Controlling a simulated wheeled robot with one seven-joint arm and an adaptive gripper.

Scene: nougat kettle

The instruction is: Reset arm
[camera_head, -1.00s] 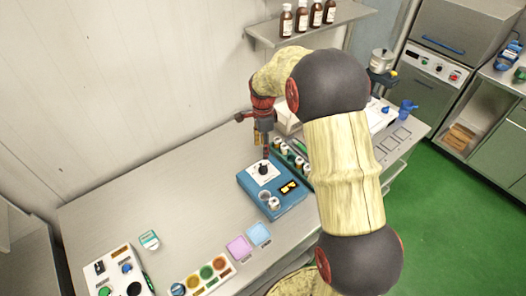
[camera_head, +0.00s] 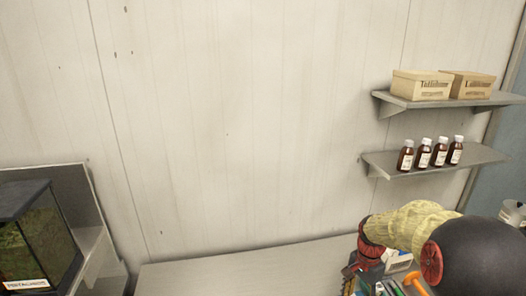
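My arm enters at the lower right, with a yellow link and a dark round joint. My gripper (camera_head: 352,275) hangs below the red wrist collar at the bottom edge, over the back of the grey worktable (camera_head: 240,268). Its fingers are small and partly cut off by the frame, so I cannot tell whether they are open or holding anything.
A lower wall shelf (camera_head: 400,170) holds several brown bottles (camera_head: 424,154). An upper shelf carries two cardboard boxes (camera_head: 423,84). A dark glass tank (camera_head: 38,238) stands at the left. Coloured items (camera_head: 417,283) crowd the table near my wrist. The wall between is bare.

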